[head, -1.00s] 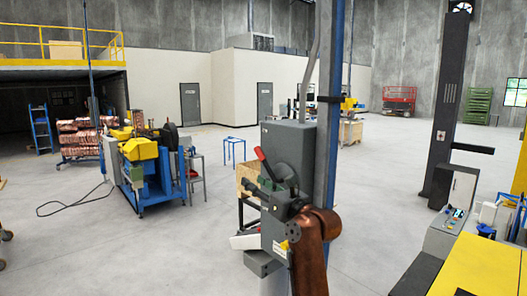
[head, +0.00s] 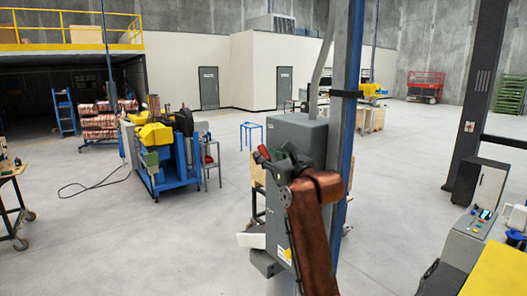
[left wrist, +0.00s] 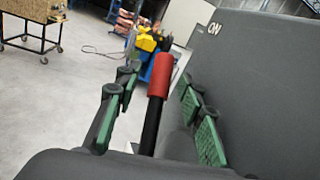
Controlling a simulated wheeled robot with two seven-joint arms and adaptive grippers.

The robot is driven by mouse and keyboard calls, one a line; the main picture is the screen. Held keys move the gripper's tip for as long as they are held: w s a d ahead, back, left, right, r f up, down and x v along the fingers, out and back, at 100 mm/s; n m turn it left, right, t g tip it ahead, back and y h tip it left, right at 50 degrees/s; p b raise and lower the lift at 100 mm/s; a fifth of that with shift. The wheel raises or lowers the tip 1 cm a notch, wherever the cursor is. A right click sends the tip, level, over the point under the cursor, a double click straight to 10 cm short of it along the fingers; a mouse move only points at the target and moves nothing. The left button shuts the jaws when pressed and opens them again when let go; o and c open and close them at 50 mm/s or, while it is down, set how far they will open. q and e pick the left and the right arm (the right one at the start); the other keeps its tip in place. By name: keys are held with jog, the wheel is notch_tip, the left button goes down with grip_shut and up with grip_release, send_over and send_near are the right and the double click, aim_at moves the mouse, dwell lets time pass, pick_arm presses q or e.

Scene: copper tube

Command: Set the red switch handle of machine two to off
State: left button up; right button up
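The red switch handle (left wrist: 161,75) has a red grip on a black lever and stands upright in the left wrist view. It is between the green-padded fingers of my left gripper (left wrist: 157,84), which are apart with gaps on both sides. In the head view, a small bit of the red handle (head: 263,153) shows beside the grey switch box (head: 297,131). My left gripper (head: 273,160) is in front of the box there, and my copper-coloured arm hides much of the box's front. My right gripper is not in view.
A blue and grey post (head: 347,110) stands right behind the box. A blue machine cart (head: 172,180) with yellow parts is to the left. A control panel (head: 468,235) and yellow surface (head: 497,272) are at the lower right. Open floor lies between.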

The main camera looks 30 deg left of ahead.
pick_arm(q)
jog(key=shift+w+a, duration=0.45)
jog(key=shift+a, duration=0.1)
jog(key=shift+w+a, duration=0.2)
jog(key=shift+w, duration=0.05)
jog(key=shift+a, duration=0.25)
jog(key=c, duration=0.8)
grip_shut()
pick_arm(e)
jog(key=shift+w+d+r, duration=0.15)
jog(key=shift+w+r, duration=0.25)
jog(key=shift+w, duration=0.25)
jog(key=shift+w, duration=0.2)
